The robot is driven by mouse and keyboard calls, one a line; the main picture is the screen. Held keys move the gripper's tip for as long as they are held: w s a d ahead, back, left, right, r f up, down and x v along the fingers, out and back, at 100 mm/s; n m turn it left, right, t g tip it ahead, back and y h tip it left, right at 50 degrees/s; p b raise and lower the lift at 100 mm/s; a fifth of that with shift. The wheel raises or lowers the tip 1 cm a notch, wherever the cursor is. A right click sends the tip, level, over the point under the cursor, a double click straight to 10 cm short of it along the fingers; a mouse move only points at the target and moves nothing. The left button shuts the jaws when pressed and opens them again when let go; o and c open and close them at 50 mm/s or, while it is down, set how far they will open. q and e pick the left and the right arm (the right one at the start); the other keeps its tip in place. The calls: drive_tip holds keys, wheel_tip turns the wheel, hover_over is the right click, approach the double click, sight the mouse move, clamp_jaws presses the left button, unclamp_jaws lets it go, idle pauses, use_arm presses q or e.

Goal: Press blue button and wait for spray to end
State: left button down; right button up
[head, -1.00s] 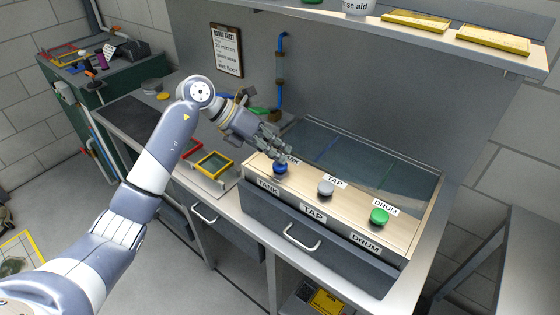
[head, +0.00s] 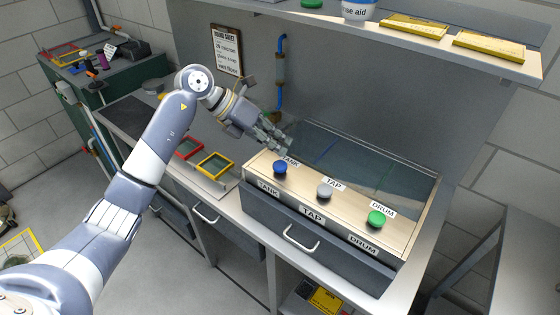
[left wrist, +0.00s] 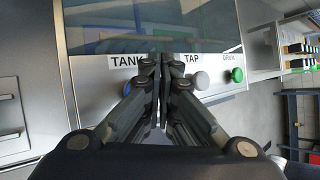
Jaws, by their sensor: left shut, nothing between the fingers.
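The blue button (head: 280,167) sits on the light panel (head: 345,213), under a TANK label at the panel's left end. My left gripper (head: 284,149) is shut and empty. It is just above and behind the blue button, apart from it in the head view. In the left wrist view the shut fingers (left wrist: 163,62) hide most of the blue button (left wrist: 127,88), which shows at their left edge. A grey button (head: 324,191) labelled TAP and a green button (head: 376,219) labelled DRUM stand to its right. My right gripper is not in view.
A glass-topped basin (head: 350,160) lies behind the panel. A yellow frame (head: 215,166) and a red frame (head: 189,148) lie on the counter to the left. A shelf (head: 400,32) with a tub and yellow frames hangs above. A grey table (head: 515,265) stands at right.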

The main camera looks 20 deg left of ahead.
sight(279, 162)
use_arm(q)
wheel_tip(279, 162, up, 3)
drive_tip(key=shift+r+p, duration=0.2)
drive_tip(key=shift+p, duration=0.65)
